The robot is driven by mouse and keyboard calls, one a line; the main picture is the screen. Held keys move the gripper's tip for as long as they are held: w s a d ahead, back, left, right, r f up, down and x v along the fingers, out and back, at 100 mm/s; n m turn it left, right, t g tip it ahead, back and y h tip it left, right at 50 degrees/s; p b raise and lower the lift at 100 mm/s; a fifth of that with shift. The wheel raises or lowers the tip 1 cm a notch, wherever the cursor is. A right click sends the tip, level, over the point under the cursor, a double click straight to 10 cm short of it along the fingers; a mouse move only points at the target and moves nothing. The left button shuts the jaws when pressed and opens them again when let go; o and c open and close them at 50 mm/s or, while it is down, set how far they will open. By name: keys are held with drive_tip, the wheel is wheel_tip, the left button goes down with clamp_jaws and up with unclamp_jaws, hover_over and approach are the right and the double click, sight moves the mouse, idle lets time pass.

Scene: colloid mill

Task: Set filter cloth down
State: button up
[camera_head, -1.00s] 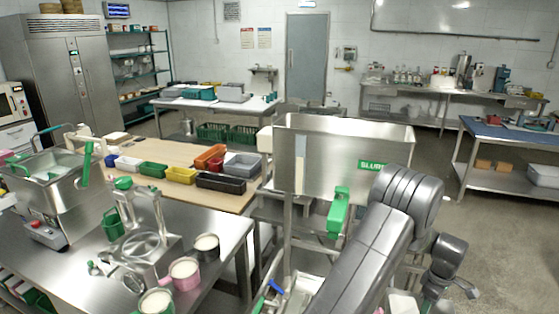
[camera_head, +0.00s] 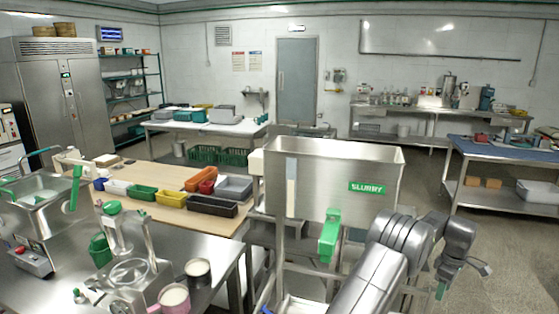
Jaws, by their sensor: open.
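My gripper (camera_head: 484,268) is at the lower right, at the end of my grey arm. Its small dark fingers point right, and I see nothing held between them. It hangs in front of the grey floor, to the right of the steel slurry hopper (camera_head: 325,205) and apart from it. I cannot make out a filter cloth for certain in this view. A whitish surface (camera_head: 302,305) shows at the bottom edge below the hopper, but I cannot tell what it is. My arm hides part of the area below the hopper.
A steel bench (camera_head: 215,252) with a mill and cups stands at the lower left. A wooden table (camera_head: 120,178) with several coloured bins is behind it. A blue-topped table (camera_head: 500,148) stands at the right. Floor (camera_head: 410,180) is clear between hopper and that table.

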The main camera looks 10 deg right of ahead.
drive_tip(key=shift+s+a+r+m, duration=0.1)
drive_tip(key=shift+r+m, duration=0.55)
drive_tip(key=shift+r, duration=0.65)
drive_tip(key=shift+a+r+m, duration=0.1)
drive_tip(key=shift+r+m, duration=0.55)
drive_tip(key=shift+r, duration=0.65)
drive_tip(key=shift+r, duration=0.1)
